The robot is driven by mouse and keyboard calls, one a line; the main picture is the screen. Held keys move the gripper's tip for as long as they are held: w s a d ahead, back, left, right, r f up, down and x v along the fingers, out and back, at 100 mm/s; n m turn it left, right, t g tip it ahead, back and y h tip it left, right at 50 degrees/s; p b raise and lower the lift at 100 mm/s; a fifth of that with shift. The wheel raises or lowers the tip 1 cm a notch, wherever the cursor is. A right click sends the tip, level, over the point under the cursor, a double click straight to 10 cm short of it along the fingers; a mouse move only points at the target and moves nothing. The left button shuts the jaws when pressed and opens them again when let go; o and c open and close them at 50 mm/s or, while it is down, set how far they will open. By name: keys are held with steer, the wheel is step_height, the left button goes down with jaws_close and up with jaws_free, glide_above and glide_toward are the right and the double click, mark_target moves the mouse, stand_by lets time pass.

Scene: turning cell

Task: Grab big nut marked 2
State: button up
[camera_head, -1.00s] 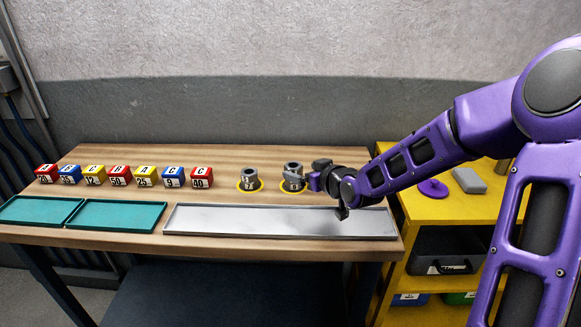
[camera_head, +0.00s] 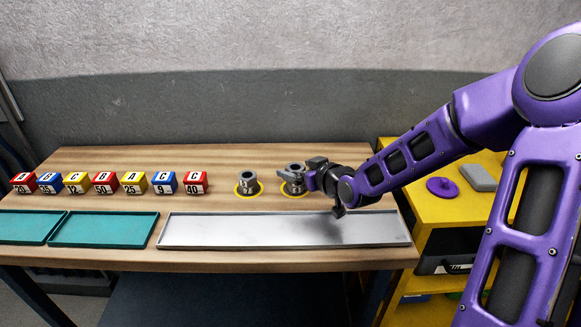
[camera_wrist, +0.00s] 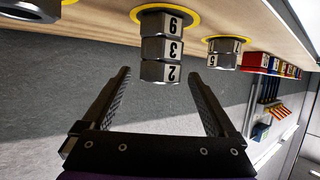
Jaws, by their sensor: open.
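The wrist view shows the stack upside down, so the 2 is on top. In the head view this stack (camera_head: 292,169) stands on the right yellow ring, partly hidden by my gripper (camera_head: 300,176). My gripper (camera_wrist: 159,76) is open and empty in the wrist view. Its fingertips lie either side of the nut marked 2 in the picture, with gaps; depth is unclear.
A second nut stack (camera_head: 248,181) stands on a yellow ring to the left. Several coloured lettered blocks (camera_head: 133,182) line the bench's left. A long grey tray (camera_head: 250,245) and teal trays (camera_head: 100,242) lie in front. A yellow shelf unit (camera_head: 428,207) stands at the right.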

jaws_close()
stand_by(0.5)
steer(key=shift+r, duration=0.1)
